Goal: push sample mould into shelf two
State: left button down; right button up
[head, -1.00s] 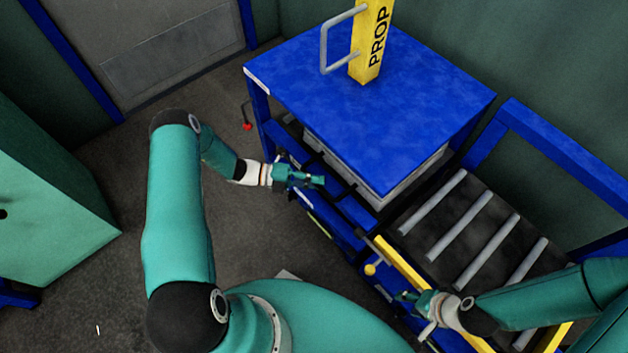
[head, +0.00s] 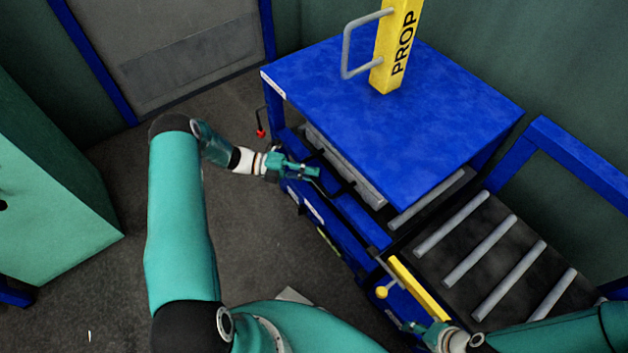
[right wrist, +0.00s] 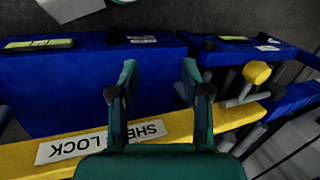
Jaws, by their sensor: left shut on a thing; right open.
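The sample mould (head: 345,165) is a grey slab lying under the blue press top (head: 410,120); only its near side shows. My left gripper (head: 318,172) is shut at the near side of the mould, on a part of it too small to make out. My right gripper (head: 408,327) is open and empty near the yellow shelf lock bar (head: 420,287). In the right wrist view its two fingers (right wrist: 160,80) stand apart above the bar (right wrist: 45,155), which carries a lock label. Shelf two itself cannot be singled out.
A roller conveyor (head: 480,240) with bare rollers stands right of the press. A yellow knob (head: 381,293) sticks out beside the lock bar. A yellow prop (head: 395,50) with a grey handle stands on the press top. Open floor (head: 240,220) lies left of the press.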

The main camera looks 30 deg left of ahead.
pick_arm(q)
jog(key=c, duration=1.5)
grip_release()
jog(key=shift+s+d+f, duration=0.15)
jog(key=shift+s+d, duration=0.05)
jog(key=shift+d, duration=0.4)
jog(key=o, duration=0.3)
jog(key=shift+a, duration=0.1)
jog(key=v, duration=1.2)
jog(key=shift+w+a, duration=0.1)
jog(key=shift+w, duration=0.15)
